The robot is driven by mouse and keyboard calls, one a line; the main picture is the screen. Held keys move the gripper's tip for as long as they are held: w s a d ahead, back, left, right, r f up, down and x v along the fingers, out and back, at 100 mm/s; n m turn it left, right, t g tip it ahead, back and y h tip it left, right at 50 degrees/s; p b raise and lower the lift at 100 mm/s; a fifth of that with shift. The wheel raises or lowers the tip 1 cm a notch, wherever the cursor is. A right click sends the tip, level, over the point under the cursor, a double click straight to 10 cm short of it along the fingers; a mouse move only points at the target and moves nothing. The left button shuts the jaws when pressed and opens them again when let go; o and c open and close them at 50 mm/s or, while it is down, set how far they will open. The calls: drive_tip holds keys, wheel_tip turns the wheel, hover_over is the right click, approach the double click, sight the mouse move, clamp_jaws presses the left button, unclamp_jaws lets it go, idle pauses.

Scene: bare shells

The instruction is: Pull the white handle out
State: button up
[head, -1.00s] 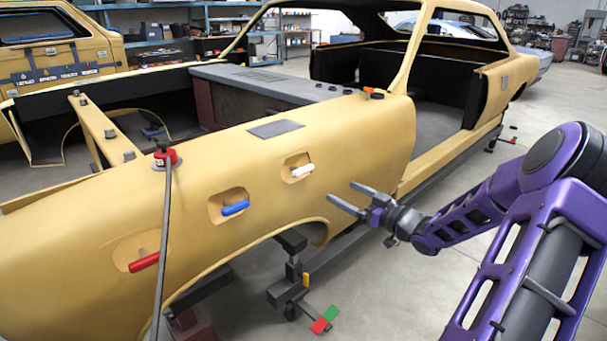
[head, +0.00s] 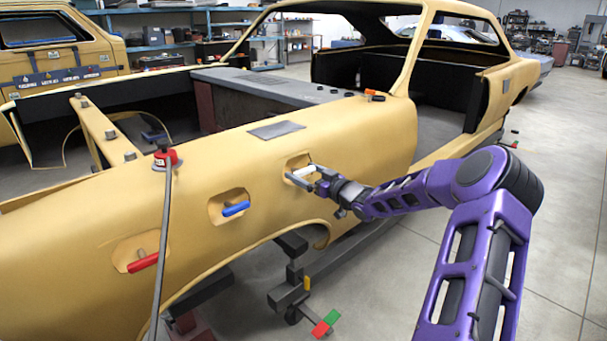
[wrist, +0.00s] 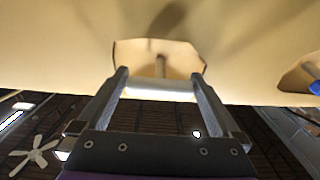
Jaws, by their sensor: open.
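The white handle (head: 303,171) sits in a recess in the side of the yellow car shell. It is a short bar on a stem. In the wrist view the white handle (wrist: 158,94) lies crosswise between the two finger ends, with its stem running into the recess behind it. My gripper (head: 302,175) is at the handle, and its fingers are apart. In the wrist view my gripper (wrist: 159,88) has one finger at each end of the bar. I cannot tell whether the fingers touch it.
A blue handle (head: 236,208) and a red handle (head: 144,262) sit in recesses farther left on the same panel. A grey rod (head: 162,250) leans from a red clamp (head: 165,158). A dark stand (head: 293,285) is below the wheel arch. Open floor lies at right.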

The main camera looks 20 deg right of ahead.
drive_tip(key=shift+w+a, duration=0.1)
drive_tip(key=shift+w, duration=0.1)
clamp_jaws()
drive_tip(key=shift+s+d+r+p, duration=0.15)
drive_tip(key=shift+s+d+p, duration=0.1)
drive_tip(key=shift+s, duration=0.35)
drive_tip(key=shift+s+d+r+p, duration=0.15)
drive_tip(key=shift+s+d+p, duration=0.05)
drive_tip(key=shift+s, duration=0.35)
drive_tip(key=shift+f, duration=0.1)
unclamp_jaws()
